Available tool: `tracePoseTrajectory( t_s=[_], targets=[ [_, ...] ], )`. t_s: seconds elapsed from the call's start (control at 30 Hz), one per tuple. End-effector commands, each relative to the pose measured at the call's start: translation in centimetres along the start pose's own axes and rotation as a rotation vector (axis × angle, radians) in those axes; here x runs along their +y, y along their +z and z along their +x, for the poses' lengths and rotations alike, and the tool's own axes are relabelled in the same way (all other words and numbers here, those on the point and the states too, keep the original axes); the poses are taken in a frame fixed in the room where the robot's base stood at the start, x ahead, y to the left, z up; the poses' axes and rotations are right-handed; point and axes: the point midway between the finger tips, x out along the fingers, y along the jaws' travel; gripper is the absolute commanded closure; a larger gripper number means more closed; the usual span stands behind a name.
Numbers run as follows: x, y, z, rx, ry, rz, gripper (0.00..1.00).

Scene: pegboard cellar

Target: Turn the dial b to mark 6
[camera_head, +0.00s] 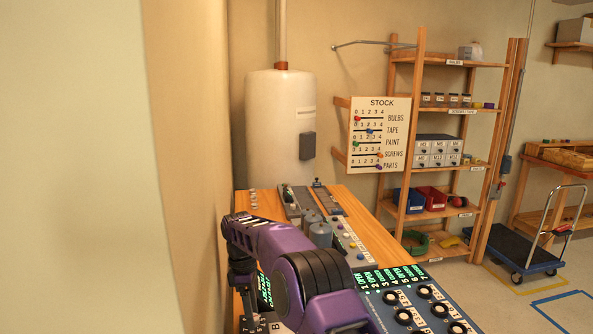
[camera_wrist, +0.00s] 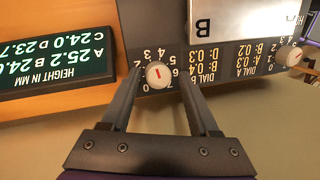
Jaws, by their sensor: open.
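A round white dial knob (camera_wrist: 160,74) with a red mark sits on a dark panel in the wrist view, with numerals around it, partly covered by my fingers. It is nearest to the lettering DIAL B. My gripper (camera_wrist: 160,70) is open, with one finger on each side of this knob; I cannot tell whether either finger touches it. The red mark runs roughly up and down in the picture; which numeral it points to is unclear. A second knob (camera_wrist: 294,56) is at the right edge, beside the lettering DIAL A. In the head view my arm hides the dials.
A black screen (camera_wrist: 55,62) headed HEIGHT IN MM lies left of the knob. A pale plate marked B (camera_wrist: 240,22) is above the panel. In the head view, the wooden bench (camera_head: 350,200) carries grey cylinders (camera_head: 320,234) and a panel of dark knobs (camera_head: 425,291).

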Motion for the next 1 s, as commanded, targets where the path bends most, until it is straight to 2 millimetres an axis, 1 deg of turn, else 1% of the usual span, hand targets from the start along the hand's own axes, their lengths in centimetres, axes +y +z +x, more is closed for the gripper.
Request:
tracePoseTrajectory(
  t_s=[0.03, 0.2, 0.37, 0.47, 0.8, 1.0],
  targets=[
    [-1.1, 0.8, -16.6, 0.107, 0.21, -0.015, 0.31],
    [-0.7, 1.0, -14.7, 0.108, 0.148, -0.057, 0.31],
    [-0.4, 0.9, -13.1, 0.109, 0.144, -0.06, 0.31],
    [-0.2, 0.7, -11.3, 0.108, 0.145, -0.059, 0.31],
    [0.9, -0.1, -4.0, 0.108, 0.145, -0.058, 0.31],
    [1.5, -0.6, -0.3, 0.108, 0.146, -0.057, 0.31]
  ],
)
